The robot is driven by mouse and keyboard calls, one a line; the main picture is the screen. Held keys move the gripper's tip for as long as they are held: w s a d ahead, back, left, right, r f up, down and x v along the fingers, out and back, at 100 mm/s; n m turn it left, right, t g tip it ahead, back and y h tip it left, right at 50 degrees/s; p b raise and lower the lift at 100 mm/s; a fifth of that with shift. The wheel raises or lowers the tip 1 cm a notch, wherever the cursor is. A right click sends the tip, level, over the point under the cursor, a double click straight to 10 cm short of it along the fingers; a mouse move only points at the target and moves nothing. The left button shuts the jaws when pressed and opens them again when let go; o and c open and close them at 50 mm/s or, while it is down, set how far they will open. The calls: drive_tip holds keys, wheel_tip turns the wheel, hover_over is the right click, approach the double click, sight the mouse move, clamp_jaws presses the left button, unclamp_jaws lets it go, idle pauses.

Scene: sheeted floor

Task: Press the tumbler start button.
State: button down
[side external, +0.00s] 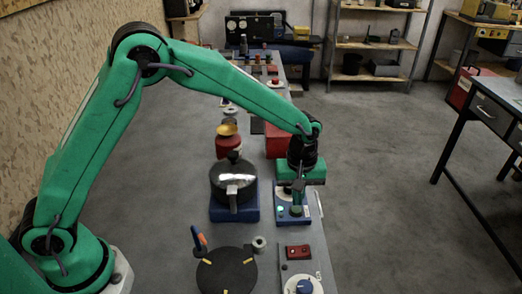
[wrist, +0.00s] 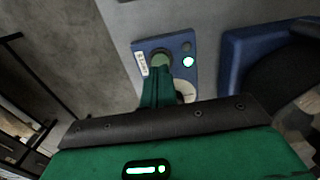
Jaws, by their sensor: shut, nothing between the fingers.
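A blue control panel (side external: 283,218) lies on the bench, with a round green button (side external: 296,211) and a lit green lamp (side external: 280,209). My gripper (side external: 297,202) is shut and empty, pointing down at the button. In the wrist view its fingertips (wrist: 158,72) overlap the button's near edge; I cannot tell whether they touch it. The tumbler (side external: 232,178), a dark drum with a shiny lid, sits on a blue base left of the panel.
A red switch box (side external: 298,252) and a blue knob (side external: 304,286) are at front right. A red box (side external: 277,141) stands behind the panel.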

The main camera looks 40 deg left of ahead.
sight(294, 208)
wheel_tip(294, 208, up, 11)
idle(0.4)
drive_tip(key=shift+w, duration=0.1)
idle(0.5)
drive_tip(key=s+a+r+m+t, duration=0.3)
drive_tip(key=s+a+r+m, duration=0.1)
drive_tip(key=s+a+r, duration=0.7)
drive_tip(key=s+a+f+m+t, duration=0.2)
drive_tip(key=s+a+m, duration=0.3)
drive_tip(key=s, duration=0.8)
drive_tip(key=a, duration=0.2)
drive_tip(key=shift+s+a+f+t, duration=0.15)
drive_tip(key=shift+s+a+t, duration=0.15)
drive_tip(key=shift+a, duration=0.1)
